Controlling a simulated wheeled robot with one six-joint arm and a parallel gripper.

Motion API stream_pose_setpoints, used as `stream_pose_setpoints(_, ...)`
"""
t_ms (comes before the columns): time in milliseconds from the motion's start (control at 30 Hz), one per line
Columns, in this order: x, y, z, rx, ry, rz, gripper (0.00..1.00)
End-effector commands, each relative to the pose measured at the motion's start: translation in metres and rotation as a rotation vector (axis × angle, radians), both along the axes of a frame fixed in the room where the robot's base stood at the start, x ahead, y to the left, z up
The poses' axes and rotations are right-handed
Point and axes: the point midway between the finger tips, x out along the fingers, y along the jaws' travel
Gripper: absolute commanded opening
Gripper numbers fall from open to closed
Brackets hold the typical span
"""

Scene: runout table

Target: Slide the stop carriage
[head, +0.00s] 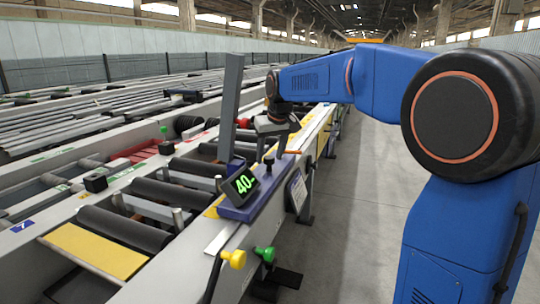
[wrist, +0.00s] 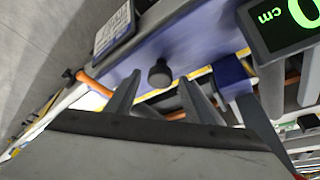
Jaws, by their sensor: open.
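The stop carriage (head: 247,205) is a dark blue block on the near rail of the runout table, with a tall grey plate (head: 232,100) standing up at its far side. Its tilted display (head: 241,184) reads 40 in green; part of it shows in the wrist view (wrist: 283,28). A black knob (head: 268,163) stands on the carriage. In the wrist view the knob (wrist: 159,73) lies between and just beyond the fingertips of my gripper (wrist: 160,83). My gripper (head: 273,142) is open, empty, and above the carriage. I cannot tell its exact height over the knob.
Dark rollers (head: 125,228) and a yellow plate (head: 97,250) lie left of the rail. Yellow (head: 236,259) and green (head: 265,253) knobs stick out in front. The floor (head: 350,220) right of the table is clear.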

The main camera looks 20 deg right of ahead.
Motion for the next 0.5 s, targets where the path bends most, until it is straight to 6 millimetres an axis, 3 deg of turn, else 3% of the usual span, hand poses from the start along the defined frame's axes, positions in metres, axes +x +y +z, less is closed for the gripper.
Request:
stream_pose_setpoints(300,0.0007,0.0001,-0.0021,0.0,0.0,0.0,0.48)
stream_pose_setpoints(500,0.0007,0.0001,-0.0019,0.0,0.0,0.0,0.01)
